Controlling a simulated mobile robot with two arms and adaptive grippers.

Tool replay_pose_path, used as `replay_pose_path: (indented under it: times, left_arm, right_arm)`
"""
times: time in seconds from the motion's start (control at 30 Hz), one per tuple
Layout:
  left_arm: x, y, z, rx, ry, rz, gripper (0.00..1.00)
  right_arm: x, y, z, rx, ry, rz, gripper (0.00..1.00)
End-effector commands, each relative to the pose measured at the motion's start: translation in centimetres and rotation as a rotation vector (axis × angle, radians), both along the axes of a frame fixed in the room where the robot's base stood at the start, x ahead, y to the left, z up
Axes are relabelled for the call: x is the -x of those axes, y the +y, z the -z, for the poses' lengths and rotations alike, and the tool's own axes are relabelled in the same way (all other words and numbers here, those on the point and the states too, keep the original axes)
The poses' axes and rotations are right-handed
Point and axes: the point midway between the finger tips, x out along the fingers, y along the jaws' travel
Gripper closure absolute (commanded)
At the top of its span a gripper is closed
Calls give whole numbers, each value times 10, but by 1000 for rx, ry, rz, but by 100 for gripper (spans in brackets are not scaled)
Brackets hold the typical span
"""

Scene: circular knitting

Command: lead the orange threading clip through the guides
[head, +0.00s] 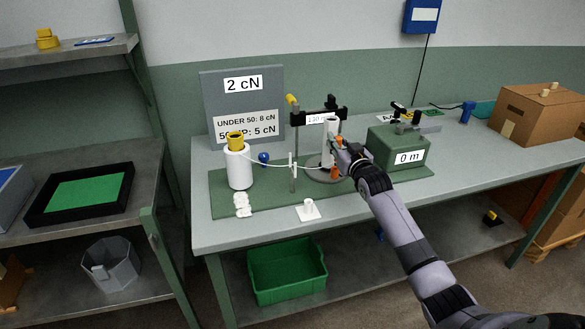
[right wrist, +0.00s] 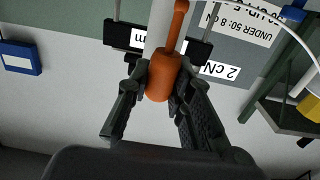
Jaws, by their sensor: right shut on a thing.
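The orange threading clip (right wrist: 163,76) is between the fingers of my right gripper (right wrist: 154,95), which is shut on it. A white yarn cone (head: 239,169) with a yellow top stands at the left of the green mat (head: 222,201). A pale thread (head: 272,166) runs from the cone past a thin upright guide post (head: 293,172) toward the clip. My left gripper is not in view.
A green box marked "0 m" (head: 397,150) stands right of my gripper. A grey board marked "2 cN" (head: 243,95) stands behind the cone. A small white piece (head: 308,210) lies at the mat's front edge. A cardboard box (head: 536,114) is at the far right. The table's front right is clear.

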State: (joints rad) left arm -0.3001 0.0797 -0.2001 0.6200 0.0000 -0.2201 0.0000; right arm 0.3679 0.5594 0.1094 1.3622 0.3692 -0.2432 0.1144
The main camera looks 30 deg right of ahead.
Motion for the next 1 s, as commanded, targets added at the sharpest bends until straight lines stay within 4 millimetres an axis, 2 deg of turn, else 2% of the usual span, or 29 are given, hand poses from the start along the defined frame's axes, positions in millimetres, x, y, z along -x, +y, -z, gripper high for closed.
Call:
replay_pose_path:
  times: [0.47,1.0]
  left_arm:
    - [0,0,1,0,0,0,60]
    - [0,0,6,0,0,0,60]
  right_arm:
    - [0,0,2,0,0,0,100]
    - [0,0,13,0,0,0,100]
